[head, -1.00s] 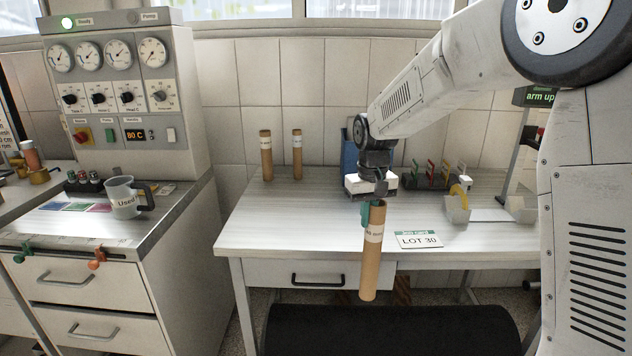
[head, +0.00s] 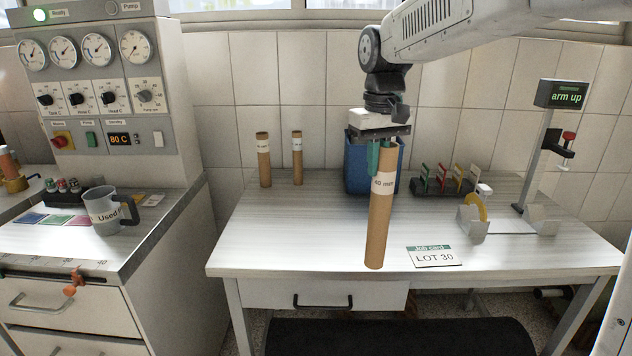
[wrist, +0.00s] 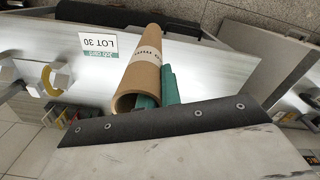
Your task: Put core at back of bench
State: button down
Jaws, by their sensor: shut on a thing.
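The core, a brown cardboard tube (head: 380,222) with a white "40 mm" label, is held upright with a slight tilt in the head view. It also shows in the wrist view (wrist: 147,65), its open end nearest the camera. My gripper (head: 381,158) has green fingers shut on the tube's upper end. In the head view the tube is in front of part of the bench (head: 290,235), its lower end over the front part of the top. Whether it touches the bench is unclear. Two other cores (head: 263,160) (head: 297,158) stand upright at the bench's back left.
A blue bin (head: 358,165) stands behind the held tube. A rack with coloured clips (head: 440,180), a tape holder (head: 474,214), a display post (head: 545,150) and a "LOT 30" card (head: 434,256) are to the right.

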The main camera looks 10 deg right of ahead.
aim_at(328, 188)
jog(key=i, duration=1.15)
